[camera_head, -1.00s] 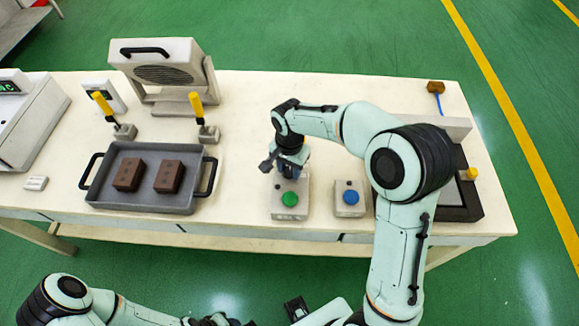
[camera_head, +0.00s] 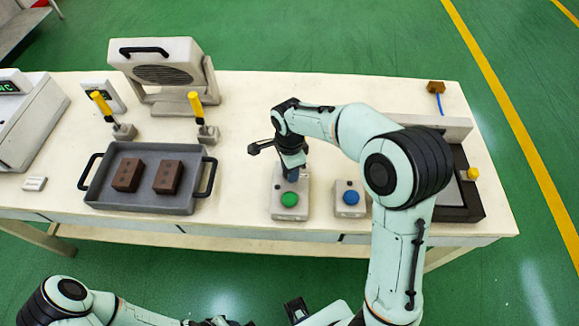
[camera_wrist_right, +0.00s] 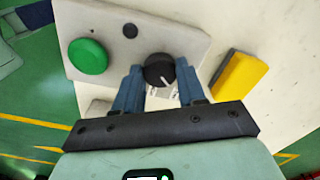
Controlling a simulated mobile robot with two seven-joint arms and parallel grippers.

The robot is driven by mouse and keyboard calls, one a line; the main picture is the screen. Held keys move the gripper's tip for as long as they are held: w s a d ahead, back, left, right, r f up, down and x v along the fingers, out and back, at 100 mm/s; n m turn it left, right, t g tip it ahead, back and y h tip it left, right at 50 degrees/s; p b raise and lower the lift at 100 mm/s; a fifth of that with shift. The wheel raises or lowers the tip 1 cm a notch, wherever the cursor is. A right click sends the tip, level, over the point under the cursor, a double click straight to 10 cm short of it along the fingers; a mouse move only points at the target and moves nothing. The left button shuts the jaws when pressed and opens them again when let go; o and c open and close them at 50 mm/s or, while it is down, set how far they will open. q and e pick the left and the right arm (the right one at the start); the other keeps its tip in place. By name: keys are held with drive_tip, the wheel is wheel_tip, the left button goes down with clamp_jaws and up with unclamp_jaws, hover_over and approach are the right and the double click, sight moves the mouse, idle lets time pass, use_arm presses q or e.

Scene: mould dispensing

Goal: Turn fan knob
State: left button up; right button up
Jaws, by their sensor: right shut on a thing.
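The grey control box (camera_head: 277,209) stands near the table's front edge with a green button (camera_head: 290,199). In the right wrist view the box (camera_wrist_right: 105,25) carries the green button (camera_wrist_right: 88,56) and a black knob (camera_wrist_right: 158,69) with a white pointer line. My right gripper (camera_wrist_right: 160,84) has its blue fingers on either side of this knob, shut on it. In the head view my right gripper (camera_head: 291,172) is over the back of the box and hides the knob. The fan (camera_head: 160,72) stands at the back left. My left gripper (camera_head: 222,321) is at the bottom edge, mostly cut off.
A box with a blue button (camera_head: 350,197) stands just right of the control box. A grey tray (camera_head: 140,203) with two brown blocks lies to the left, with two yellow-handled levers (camera_head: 198,104) behind it. Bare table lies between the tray and control box.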

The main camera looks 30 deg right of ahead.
drive_tip(key=shift+m, duration=0.3)
drive_tip(key=shift+r, duration=0.1)
drive_tip(key=o, duration=1)
drive_tip(key=shift+o, duration=0.2)
use_arm(q)
drive_tip(key=shift+w+r+p, duration=0.3)
drive_tip(key=shift+r+p, duration=0.1)
drive_tip(key=shift+r, duration=0.1)
drive_tip(key=shift+w+r+p, duration=0.3)
drive_tip(key=shift+r+p, duration=0.1)
drive_tip(key=shift+r, duration=0.1)
use_arm(e)
wheel_tip(320, 180, up, 13)
drive_tip(key=shift+r, duration=0.15)
